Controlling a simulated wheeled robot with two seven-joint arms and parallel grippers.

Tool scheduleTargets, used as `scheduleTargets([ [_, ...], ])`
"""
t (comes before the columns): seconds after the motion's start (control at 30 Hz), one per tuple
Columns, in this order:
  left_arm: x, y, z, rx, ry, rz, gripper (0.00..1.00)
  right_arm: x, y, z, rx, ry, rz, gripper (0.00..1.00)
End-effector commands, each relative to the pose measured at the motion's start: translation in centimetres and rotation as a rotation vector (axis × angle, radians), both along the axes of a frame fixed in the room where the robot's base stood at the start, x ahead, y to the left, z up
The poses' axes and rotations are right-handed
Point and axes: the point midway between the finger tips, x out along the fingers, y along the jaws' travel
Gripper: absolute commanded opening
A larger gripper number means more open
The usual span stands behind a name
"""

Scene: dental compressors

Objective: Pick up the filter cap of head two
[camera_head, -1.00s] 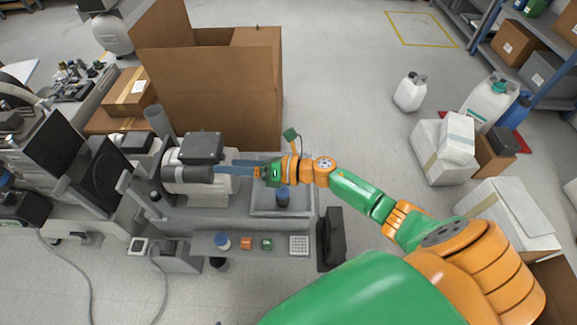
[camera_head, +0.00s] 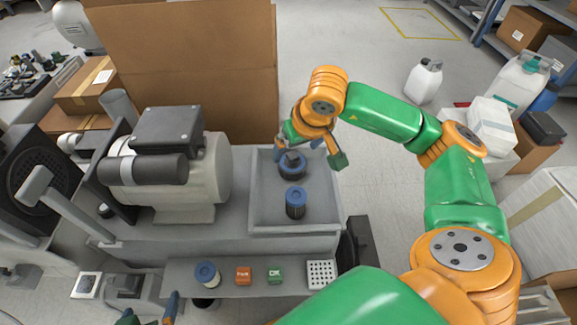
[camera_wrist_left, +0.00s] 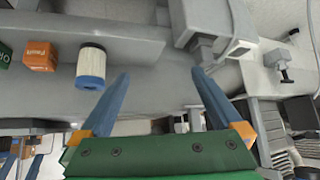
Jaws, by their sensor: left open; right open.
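A dark round cap with a blue rim (camera_head: 292,165) lies in the grey tray (camera_head: 262,214); I cannot tell which head it belongs to. My right gripper (camera_head: 301,142) is open just above and behind this cap. I cannot tell whether its fingers touch the cap.
On the front shelf are a white filter with a blue end (camera_head: 207,274), also in the left wrist view (camera_wrist_left: 91,67), an orange block (camera_head: 243,276), a green block (camera_head: 275,275) and a white perforated block (camera_head: 321,274). A large cardboard box (camera_head: 190,60) stands behind.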

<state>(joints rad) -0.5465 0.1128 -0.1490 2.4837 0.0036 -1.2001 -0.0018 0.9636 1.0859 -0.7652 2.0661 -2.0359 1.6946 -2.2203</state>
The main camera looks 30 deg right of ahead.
Motion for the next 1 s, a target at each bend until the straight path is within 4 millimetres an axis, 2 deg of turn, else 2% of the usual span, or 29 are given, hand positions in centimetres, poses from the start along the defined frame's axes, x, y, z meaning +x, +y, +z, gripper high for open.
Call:
scheduleTargets([
  [0.1, 1.7, -0.5, 1.4, -0.018, -0.104, -0.007, 1.00, 0.3, 0.0, -0.6, 0.003, 0.003, -0.001, 1.00],
  [0.27, 3.3, -1.1, 3.1, -0.040, -0.223, -0.015, 1.00, 0.6, -0.1, -1.3, 0.005, 0.003, -0.001, 1.00],
  [0.5, 6.6, -2.5, 8.7, -0.106, -0.558, -0.038, 1.00, 1.5, -0.4, -3.2, 0.008, 0.004, -0.002, 1.00],
  [0.8, 7.4, -3.5, 15.3, -0.176, -0.893, -0.062, 1.00, 2.4, -0.6, -5.0, 0.009, 0.004, -0.002, 1.00],
  [1.0, 7.2, -3.8, 17.5, -0.201, -1.002, -0.070, 1.00, 2.6, -0.6, -5.5, 0.008, 0.003, -0.002, 1.00],
])
